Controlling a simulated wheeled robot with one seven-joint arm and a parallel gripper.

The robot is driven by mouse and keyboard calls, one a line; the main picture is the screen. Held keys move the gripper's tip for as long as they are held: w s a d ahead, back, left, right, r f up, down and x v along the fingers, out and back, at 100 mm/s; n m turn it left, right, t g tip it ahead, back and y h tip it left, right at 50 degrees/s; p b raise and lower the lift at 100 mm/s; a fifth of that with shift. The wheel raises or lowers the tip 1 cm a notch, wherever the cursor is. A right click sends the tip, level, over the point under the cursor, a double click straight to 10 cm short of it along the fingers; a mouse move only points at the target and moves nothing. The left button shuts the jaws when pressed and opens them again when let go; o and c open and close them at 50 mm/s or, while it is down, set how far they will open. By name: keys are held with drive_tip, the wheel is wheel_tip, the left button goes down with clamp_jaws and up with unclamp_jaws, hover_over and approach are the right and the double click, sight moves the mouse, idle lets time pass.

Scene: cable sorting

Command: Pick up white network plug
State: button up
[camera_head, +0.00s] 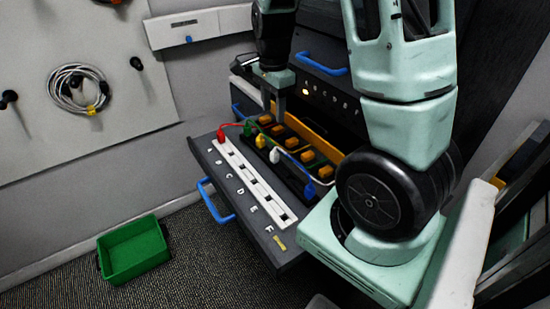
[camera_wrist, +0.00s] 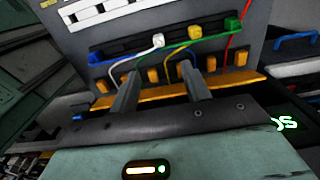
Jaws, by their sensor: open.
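The white network plug (camera_head: 274,156) lies at the end of a white cable in the open drawer, between the yellow plug (camera_head: 260,141) and the blue plug (camera_head: 310,190). In the wrist view the white plug (camera_wrist: 158,40) is beyond my fingertips, near the middle. My gripper (camera_wrist: 160,72) is open with nothing between its two fingers. In the head view my gripper (camera_head: 281,108) points down above the back of the drawer, behind the white plug and apart from it.
A white lettered socket strip (camera_head: 250,180) runs along the drawer front. Orange connectors (camera_head: 291,143) line the back. A green bin (camera_head: 133,250) stands on the floor.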

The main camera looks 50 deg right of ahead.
sight(275, 152)
wheel_tip(275, 152, down, 11)
drive_tip(key=shift+r, duration=0.15)
drive_tip(key=shift+s+f, duration=0.15)
drive_tip(key=shift+f, duration=2.4)
clamp_jaws()
